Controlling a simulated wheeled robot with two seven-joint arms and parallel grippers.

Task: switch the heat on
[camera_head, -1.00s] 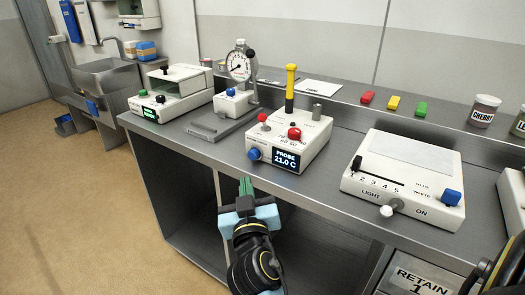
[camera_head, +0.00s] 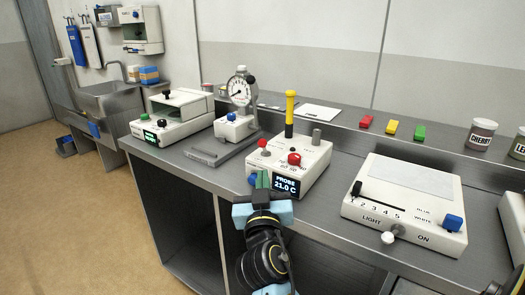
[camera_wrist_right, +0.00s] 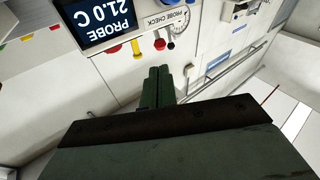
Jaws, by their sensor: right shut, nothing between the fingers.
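A white control box (camera_head: 314,157) stands on the grey bench. Its dark display (camera_head: 286,185) reads PROBE 21.0 C. It carries a red-topped lever (camera_head: 264,144), a red knob (camera_head: 294,159) and a yellow-handled probe (camera_head: 290,108). My right gripper (camera_head: 262,180) is shut and empty, in front of the box's front left corner, partly covering its blue knob (camera_head: 252,179). I cannot tell whether it touches. In the right wrist view the display (camera_wrist_right: 103,22) appears upside down, beyond the shut fingers (camera_wrist_right: 158,84). No label reading heat is legible. My left gripper is not in view.
A light box (camera_head: 408,200) with slider and blue switch stands to the right. A dial gauge stand (camera_head: 238,100) and another white instrument (camera_head: 172,117) stand to the left. Red, yellow and green blocks (camera_head: 392,128) lie on the back ledge. Floor (camera_head: 90,200) is clear at left.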

